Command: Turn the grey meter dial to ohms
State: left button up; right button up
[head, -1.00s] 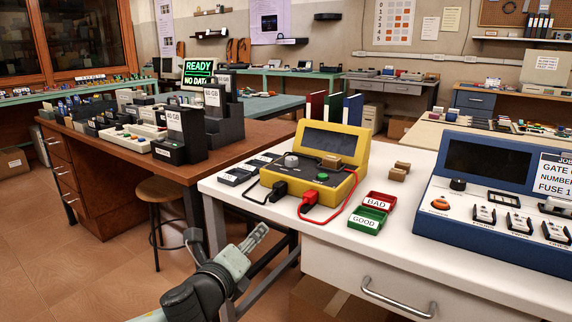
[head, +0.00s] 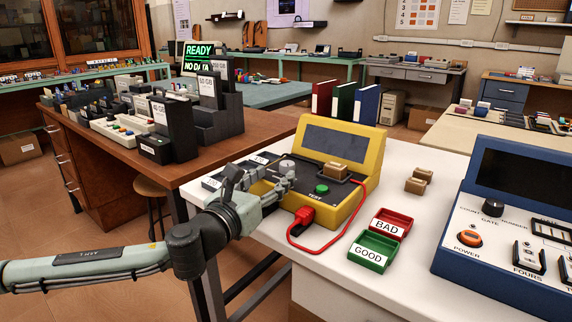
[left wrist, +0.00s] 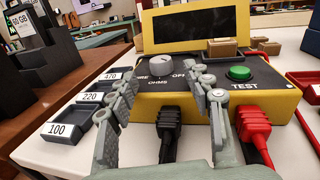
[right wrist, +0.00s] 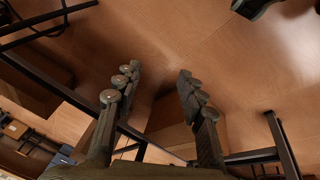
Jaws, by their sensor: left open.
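The yellow meter (head: 362,165) stands on the white table, its sloped screen dark. Its grey dial (head: 287,167) sits at the left of the black panel. In the left wrist view the dial (left wrist: 167,66) has OHMS printed below it and OFF to its right; a light line marks its face, but its exact setting is unclear. My left gripper (head: 277,181) is at the dial, its open fingers (left wrist: 161,78) spread to the dial's left and right with gaps showing. Contact cannot be told. My right gripper (right wrist: 158,78) is open and empty above the floor.
A green TEST button (left wrist: 239,73) and brown block (head: 334,168) sit right of the dial. Black (left wrist: 169,125) and red (left wrist: 253,125) plugs stick out in front. BAD (head: 391,224) and GOOD (head: 372,251) trays and a blue console (head: 455,238) stand to the right.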

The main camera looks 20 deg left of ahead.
aim_at(283, 167)
pick_arm(q)
jog(key=w, duration=0.4)
jog(key=shift+d, duration=0.35)
jog(key=shift+w, duration=0.75)
pick_arm(e)
jog(key=shift+a+f, duration=0.35)
jog(key=shift+f, duration=0.55)
pick_arm(q)
grip_shut()
pick_arm(e)
jog(key=shift+d+r, duration=0.1)
jog(key=shift+d, duration=0.15)
